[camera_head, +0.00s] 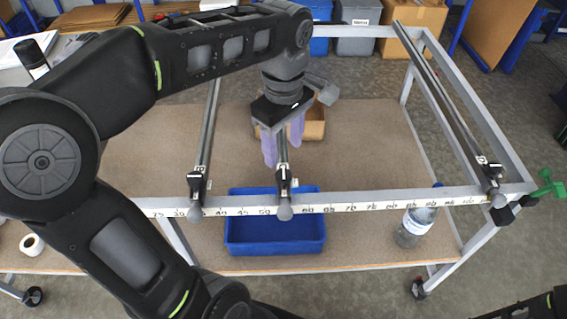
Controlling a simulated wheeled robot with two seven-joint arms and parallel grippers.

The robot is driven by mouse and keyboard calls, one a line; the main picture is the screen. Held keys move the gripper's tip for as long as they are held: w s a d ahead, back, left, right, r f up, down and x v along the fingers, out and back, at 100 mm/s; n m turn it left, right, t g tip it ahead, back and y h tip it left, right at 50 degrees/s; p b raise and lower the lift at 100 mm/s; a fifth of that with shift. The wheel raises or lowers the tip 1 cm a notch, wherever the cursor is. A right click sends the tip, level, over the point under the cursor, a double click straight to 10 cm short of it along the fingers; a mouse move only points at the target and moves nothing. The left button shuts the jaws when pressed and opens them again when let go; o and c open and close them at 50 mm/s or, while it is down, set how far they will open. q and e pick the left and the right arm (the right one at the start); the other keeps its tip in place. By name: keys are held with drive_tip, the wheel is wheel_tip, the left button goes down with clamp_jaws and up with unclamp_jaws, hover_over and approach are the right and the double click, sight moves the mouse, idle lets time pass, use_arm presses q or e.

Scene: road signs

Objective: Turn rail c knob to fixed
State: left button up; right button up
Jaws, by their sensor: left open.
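Three rails run front to back on the grey frame, each with a clamp and a round grey knob at the ruler edge: a left knob (196,213), a middle knob (284,212) and a right knob (497,200). The small clamp labels are too small to read surely, so I cannot tell which is rail c. My left gripper (283,146) has pale purple fingers, is open, and hangs over the middle rail (283,160), behind its clamp (284,183). The fingers appear on either side of that rail; I cannot tell their height. My right gripper is out of view.
A white ruler strip (345,207) runs along the frame's front. A blue bin (275,235) stands below it, a water bottle (415,225) to the right. A cardboard box (313,122) is behind the gripper. A green clamp (546,187) juts from the right corner.

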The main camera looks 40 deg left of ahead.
sight(284, 173)
use_arm(q)
drive_tip(key=shift+f+p, duration=0.35)
drive_tip(key=shift+f, duration=3.65)
drive_tip(key=shift+c, duration=0.5)
drive_tip(key=shift+w, duration=0.1)
clamp_jaws()
